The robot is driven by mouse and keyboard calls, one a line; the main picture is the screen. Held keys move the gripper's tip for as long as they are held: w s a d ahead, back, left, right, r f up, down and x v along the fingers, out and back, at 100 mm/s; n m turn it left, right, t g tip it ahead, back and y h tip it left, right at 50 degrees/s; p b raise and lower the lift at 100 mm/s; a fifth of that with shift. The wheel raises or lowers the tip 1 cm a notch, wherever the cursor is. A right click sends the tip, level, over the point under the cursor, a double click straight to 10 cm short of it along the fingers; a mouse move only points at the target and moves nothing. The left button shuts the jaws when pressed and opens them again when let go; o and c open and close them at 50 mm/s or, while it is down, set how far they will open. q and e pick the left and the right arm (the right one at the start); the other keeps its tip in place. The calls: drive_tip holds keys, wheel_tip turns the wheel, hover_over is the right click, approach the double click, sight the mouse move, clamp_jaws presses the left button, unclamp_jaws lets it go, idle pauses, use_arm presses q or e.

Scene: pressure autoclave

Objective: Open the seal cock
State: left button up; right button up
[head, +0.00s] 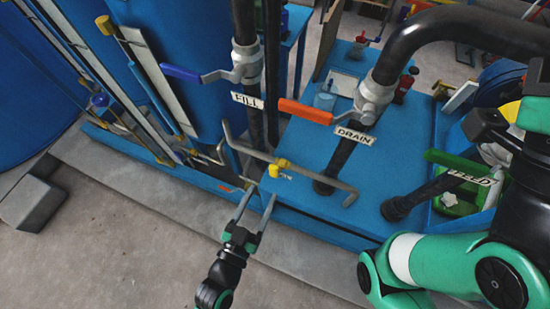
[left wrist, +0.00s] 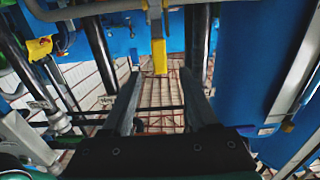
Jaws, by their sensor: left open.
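A small yellow handle (head: 279,166) sits on the grey pipe above the blue base, with a small label beside it too blurred to read; I take it for the seal cock. In the left wrist view the yellow handle (left wrist: 160,57) hangs upright beyond the fingertips, in line with the gap between them. My left gripper (head: 256,208) is open and empty, its fingers pointing up toward the pipe, in front of and below the handle. There is visible space between the fingers and the handle. My right arm's green and black links show at the right, but its fingers do not.
A blue lever (head: 183,73) labelled FILL, an orange lever (head: 304,111) labelled DRAIN and a green lever (head: 459,164) labelled FEED are nearby. The bent grey pipe (head: 325,183) runs across above the blue base. The concrete floor (head: 130,245) in front is clear.

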sight(275, 172)
use_arm(q)
drive_tip(key=b+x, duration=0.2)
drive_tip(key=x, duration=0.9)
drive_tip(key=shift+w, duration=0.3)
drive_tip(key=shift+d, duration=0.15)
clamp_jaws()
idle(0.6)
